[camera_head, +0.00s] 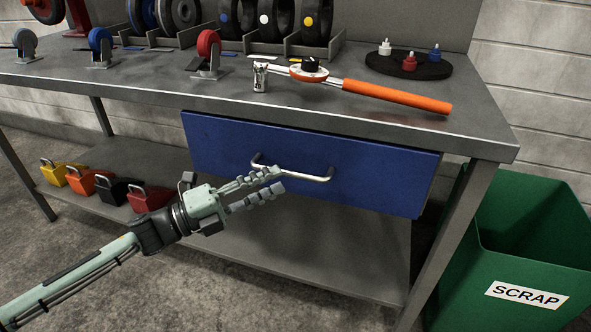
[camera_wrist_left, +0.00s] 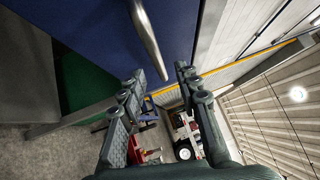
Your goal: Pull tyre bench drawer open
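The blue drawer front (camera_head: 380,178) hangs under the metal bench top and looks closed or nearly so. Its curved metal handle (camera_head: 318,178) runs across the middle. My left gripper (camera_head: 280,180) is in front of the handle, overlapping its left and middle part in the head view. In the left wrist view its two fingers (camera_wrist_left: 156,84) are apart with nothing between them. The handle (camera_wrist_left: 150,38) shows there just beyond the fingertips, and the drawer front (camera_wrist_left: 95,28) lies behind it. I cannot tell whether a finger touches the handle. My right gripper is not in view.
On the bench top (camera_head: 150,83) lie an orange-handled torque wrench (camera_head: 395,96), a metal socket (camera_head: 260,77), castors and a black round tray (camera_head: 430,69). Several padlocks (camera_head: 100,188) sit on the lower shelf. A green scrap bin (camera_head: 480,285) stands right of the bench leg.

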